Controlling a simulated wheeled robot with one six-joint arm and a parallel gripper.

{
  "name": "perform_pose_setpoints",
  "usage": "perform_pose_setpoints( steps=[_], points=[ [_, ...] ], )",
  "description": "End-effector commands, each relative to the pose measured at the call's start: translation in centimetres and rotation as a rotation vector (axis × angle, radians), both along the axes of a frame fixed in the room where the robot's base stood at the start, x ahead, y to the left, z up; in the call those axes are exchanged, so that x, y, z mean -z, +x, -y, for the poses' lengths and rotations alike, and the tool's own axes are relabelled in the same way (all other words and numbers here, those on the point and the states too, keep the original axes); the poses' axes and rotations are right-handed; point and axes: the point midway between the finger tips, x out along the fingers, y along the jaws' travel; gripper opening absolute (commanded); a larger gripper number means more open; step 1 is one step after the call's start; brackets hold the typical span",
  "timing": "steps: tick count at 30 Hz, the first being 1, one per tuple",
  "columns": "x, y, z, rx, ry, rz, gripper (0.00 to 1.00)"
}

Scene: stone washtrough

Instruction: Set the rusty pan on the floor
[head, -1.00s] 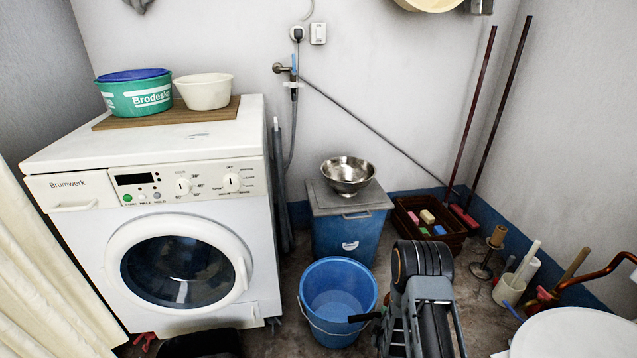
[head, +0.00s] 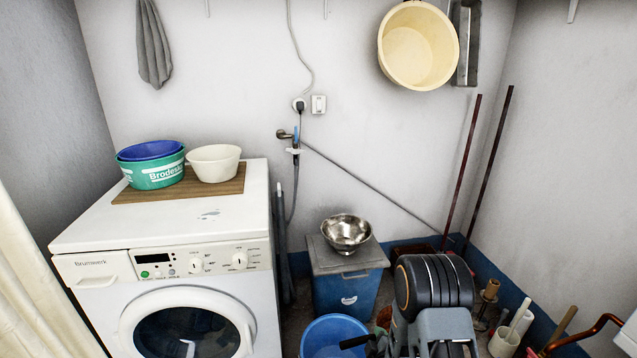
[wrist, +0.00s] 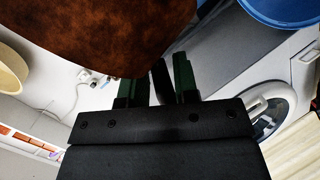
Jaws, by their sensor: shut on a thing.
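The rusty pan (wrist: 95,35) is a broad, mottled brown surface filling the upper left of the wrist view, close to the camera. My gripper (wrist: 158,80) has its green fingers shut on a dark, narrow part between them, apparently the pan's handle. The pan is held in the air, but its height above the floor cannot be told. In the head view my arm blocks a clear sight of the gripper and pan. A strip of dark floor (head: 296,316) shows beside the washing machine.
A washing machine (head: 190,262) stands at left, with basins on top. A blue bucket (head: 322,333) is at bottom centre, before a blue bin (head: 345,288) bearing a metal bowl (head: 346,230). Brushes and white containers (head: 505,341) crowd the right; little floor is clear.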

Motion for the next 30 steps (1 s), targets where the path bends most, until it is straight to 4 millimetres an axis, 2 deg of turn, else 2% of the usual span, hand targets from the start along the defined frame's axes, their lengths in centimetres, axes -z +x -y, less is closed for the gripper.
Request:
perform_pose_setpoints(
  steps=[1,9,15,22,30],
  points=[
    [-3.2,-0.3,0.0,0.0,-0.001,0.002,0.0],
    [-10.6,-2.1,0.0,0.0,-0.001,0.001,0.0],
    [-15.1,-3.3,0.0,0.0,-0.001,0.002,0.0],
    [-18.3,-4.1,0.0,0.0,-0.001,0.002,0.0],
    [-19.4,-4.5,0.0,0.0,-0.001,0.003,0.0]
  ],
)
